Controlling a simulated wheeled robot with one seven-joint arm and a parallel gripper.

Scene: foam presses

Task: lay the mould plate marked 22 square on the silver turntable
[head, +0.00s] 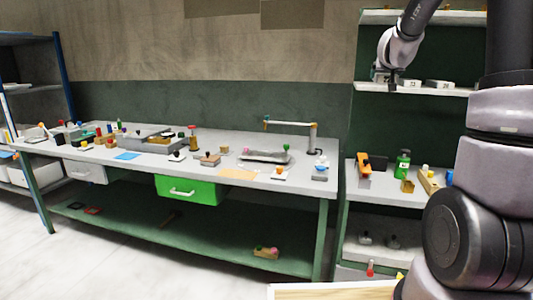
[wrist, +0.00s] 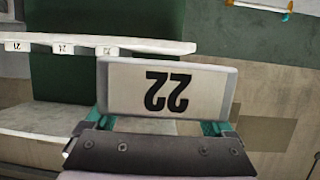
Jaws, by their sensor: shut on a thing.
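The mould plate marked 22 (wrist: 168,90) fills the middle of the wrist view, its black number upside down in the picture. My gripper (wrist: 160,126) is shut on it, with a teal finger at each end of the plate's lower edge. In the head view my gripper (head: 385,76) is high at the right, at the left end of the upper wall shelf; the plate is too small there to make out. A flat silver-grey piece (head: 265,156) lies on the long bench; I cannot tell whether it is the turntable.
The upper shelf (head: 452,91) carries several numbered pieces; its edge also shows in the wrist view (wrist: 150,45). The long bench (head: 225,176) is crowded with small things, with a lamp-like arm (head: 313,135) at its right. A lower counter (head: 383,188) holds a green bottle (head: 402,164).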

